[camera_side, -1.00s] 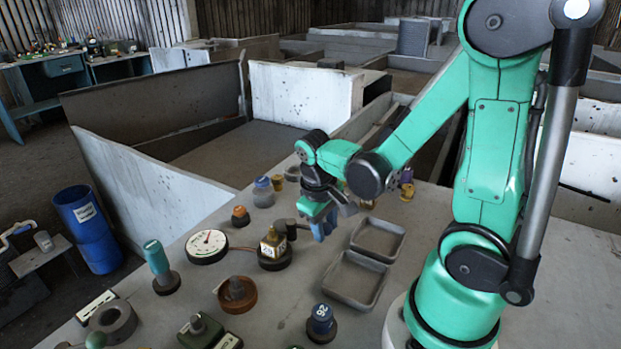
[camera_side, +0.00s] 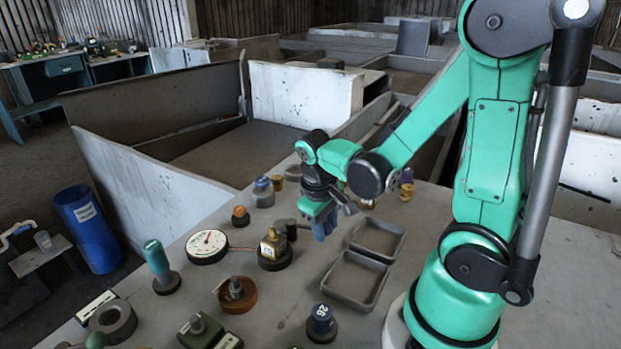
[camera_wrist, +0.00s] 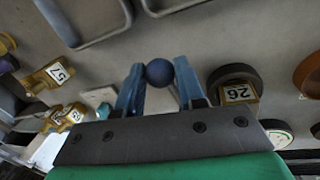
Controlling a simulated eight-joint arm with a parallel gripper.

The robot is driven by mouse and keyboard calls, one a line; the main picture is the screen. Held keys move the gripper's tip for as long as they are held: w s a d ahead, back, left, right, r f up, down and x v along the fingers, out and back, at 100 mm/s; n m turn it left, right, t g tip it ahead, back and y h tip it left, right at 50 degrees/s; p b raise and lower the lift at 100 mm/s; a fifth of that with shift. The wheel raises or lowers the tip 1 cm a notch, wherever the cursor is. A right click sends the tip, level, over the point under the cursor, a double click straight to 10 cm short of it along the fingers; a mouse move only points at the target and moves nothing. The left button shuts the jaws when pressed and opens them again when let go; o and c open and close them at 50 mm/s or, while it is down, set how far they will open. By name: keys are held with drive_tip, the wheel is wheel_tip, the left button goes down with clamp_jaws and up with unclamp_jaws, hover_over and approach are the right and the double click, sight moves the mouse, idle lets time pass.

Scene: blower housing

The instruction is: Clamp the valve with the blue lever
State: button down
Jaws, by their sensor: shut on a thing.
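My gripper (camera_side: 323,228) points down over the grey table, left of two trays in the side view. In the wrist view its two blue fingers (camera_wrist: 159,68) are shut on a round, dark blue knob (camera_wrist: 159,74), which sits between the fingertips. I take this knob to be the top of the blue lever. The valve body under it is hidden by the fingers in the side view and is not clear in the wrist view. I cannot tell whether the knob is raised off the table.
Two grey trays (camera_side: 352,281) lie close to the right of my gripper. Several knobs and a round gauge (camera_side: 207,243) crowd the table.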

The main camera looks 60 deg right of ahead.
drive_tip(key=shift+d, duration=0.1)
drive_tip(key=n, duration=0.1)
drive_tip(key=d+n, duration=0.2)
drive_tip(key=shift+w+n+t, duration=0.25)
drive_tip(key=shift+n+t, duration=0.05)
drive_tip(key=shift+t, duration=0.1)
drive_tip(key=n, duration=0.1)
drive_tip(key=w+d+n, duration=0.1)
drive_tip(key=n, duration=0.1)
drive_tip(key=d+n, duration=0.1)
drive_tip(key=shift+w+d+n+t, duration=0.2)
drive_tip(key=shift+w+n+t, duration=0.1)
drive_tip(key=shift+t, duration=0.1)
drive_tip(key=w+n, duration=0.1)
drive_tip(key=n, duration=0.1)
drive_tip(key=w+d+n, duration=0.1)
drive_tip(key=n, duration=0.1)
drive_tip(key=shift+w+d+t+y, duration=0.1)
drive_tip(key=shift+d+t+y, duration=0.1)
drive_tip(key=shift+t+y, duration=0.15)
drive_tip(key=shift+w+d+n+y, duration=0.15)
drive_tip(key=shift+w+n, duration=0.3)
drive_tip(key=shift+n, duration=0.45)
drive_tip(key=shift+w+d+n+y, duration=0.15)
drive_tip(key=shift+w+n, duration=0.3)
drive_tip(key=shift+n, duration=0.45)
drive_tip(key=shift+w+a, duration=0.1)
drive_tip(key=c, duration=0.5)
unclamp_jaws()
drive_tip(key=shift+c, duration=0.2)
